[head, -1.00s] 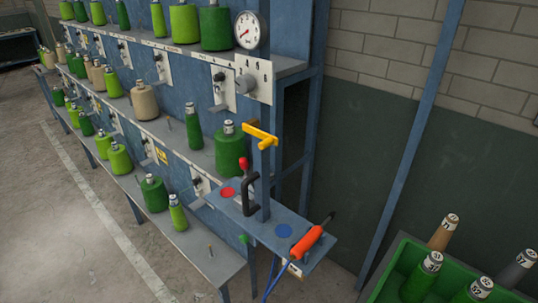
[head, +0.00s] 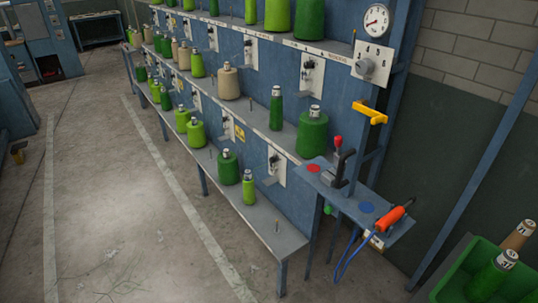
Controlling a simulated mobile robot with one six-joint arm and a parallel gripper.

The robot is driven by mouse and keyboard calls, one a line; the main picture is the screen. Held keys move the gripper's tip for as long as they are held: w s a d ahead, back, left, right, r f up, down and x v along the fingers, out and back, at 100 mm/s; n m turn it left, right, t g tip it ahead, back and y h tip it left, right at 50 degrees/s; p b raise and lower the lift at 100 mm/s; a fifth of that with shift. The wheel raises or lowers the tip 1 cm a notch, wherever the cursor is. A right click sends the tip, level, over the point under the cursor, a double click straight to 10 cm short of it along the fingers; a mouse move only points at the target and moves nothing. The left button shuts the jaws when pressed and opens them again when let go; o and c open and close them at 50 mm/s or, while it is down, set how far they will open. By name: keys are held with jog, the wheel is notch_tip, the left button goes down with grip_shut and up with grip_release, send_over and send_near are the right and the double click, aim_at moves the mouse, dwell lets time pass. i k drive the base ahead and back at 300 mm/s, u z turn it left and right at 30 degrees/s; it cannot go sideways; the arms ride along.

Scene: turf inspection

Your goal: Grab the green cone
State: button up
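Several green yarn cones stand on the tiered blue rack. On the middle shelf, a wide dark green cone (head: 312,133) and a slim dark green cone (head: 276,108) stand near the right end. On the bottom shelf, a dark green cone (head: 228,167) stands beside a slim lighter green cone (head: 248,188). Lighter green cones (head: 196,132) stand farther left. The top-shelf cones (head: 278,16) are cut off by the picture's upper edge. A green crate at lower right holds another green cone (head: 492,276). I cannot tell which cone is meant. My gripper is not in view.
A small blue side shelf (head: 347,199) juts from the rack's right end, with an orange-handled tool (head: 394,217) and hanging blue cable. The green crate (head: 447,283) sits at lower right. Open concrete floor (head: 115,215) lies left of the rack. A blue machine (head: 45,45) stands at far left.

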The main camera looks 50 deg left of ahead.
aim_at(228, 167)
jog(key=u, duration=0.15)
jog(key=k, duration=0.1)
jog(key=u, duration=3.3)
jog(key=k, duration=1)
jog(key=z, duration=1.2)
jog(key=i, duration=1)
jog(key=z, duration=0.15)
jog(key=k, duration=0.05)
jog(key=u, duration=0.3)
